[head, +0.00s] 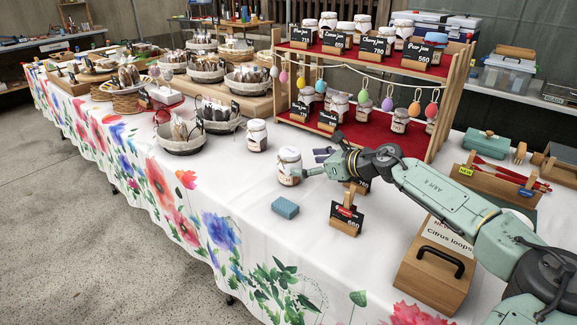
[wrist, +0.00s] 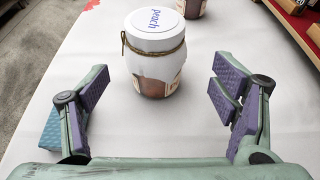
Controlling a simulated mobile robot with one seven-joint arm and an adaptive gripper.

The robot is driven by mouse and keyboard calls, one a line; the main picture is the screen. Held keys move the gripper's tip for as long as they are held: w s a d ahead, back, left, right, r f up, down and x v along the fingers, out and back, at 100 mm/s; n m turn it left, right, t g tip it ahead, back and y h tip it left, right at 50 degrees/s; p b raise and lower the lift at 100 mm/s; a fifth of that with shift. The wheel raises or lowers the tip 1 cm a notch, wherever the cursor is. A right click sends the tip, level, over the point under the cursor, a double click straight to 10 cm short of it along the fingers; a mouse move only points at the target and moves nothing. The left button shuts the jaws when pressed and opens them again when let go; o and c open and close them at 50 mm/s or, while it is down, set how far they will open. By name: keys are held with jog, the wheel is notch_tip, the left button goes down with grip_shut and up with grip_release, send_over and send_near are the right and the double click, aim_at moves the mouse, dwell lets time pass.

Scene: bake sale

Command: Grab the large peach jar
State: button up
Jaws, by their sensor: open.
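The large peach jar (wrist: 154,52) stands upright on the white tablecloth in the wrist view. It has a white cloth lid reading "peach", twine round its neck and brown contents low down. In the head view the jar (head: 289,167) stands near the front of the table, right at my gripper (head: 318,163). In the wrist view my gripper (wrist: 158,108) is open, with purple pads on each side. The jar is ahead of the fingers, roughly centred between them, and neither pad appears to touch it. The lower part of its far side is hidden.
A second jar (head: 256,135) stands behind it. A blue sponge-like block (head: 285,208) and a black price sign (head: 346,219) are close in front. A wooden shelf (head: 440,105) with jars stands behind right. Baskets (head: 180,146) fill the left. A wooden box (head: 425,285) sits front right.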

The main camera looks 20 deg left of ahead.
aim_at(290, 163)
jog(key=shift+x, duration=0.8)
jog(key=x, duration=0.1)
jog(key=p+x, duration=0.1)
jog(key=x, duration=0.1)
jog(key=p+x, duration=0.1)
jog(key=shift+s+a+r, duration=0.2)
jog(key=shift+a, duration=0.2)
jog(key=shift+w+a+f, duration=0.15)
jog(key=shift+a+f, duration=0.1)
jog(key=shift+a, duration=0.1)
jog(key=shift+c, duration=0.6)
jog(key=c, duration=1.5)
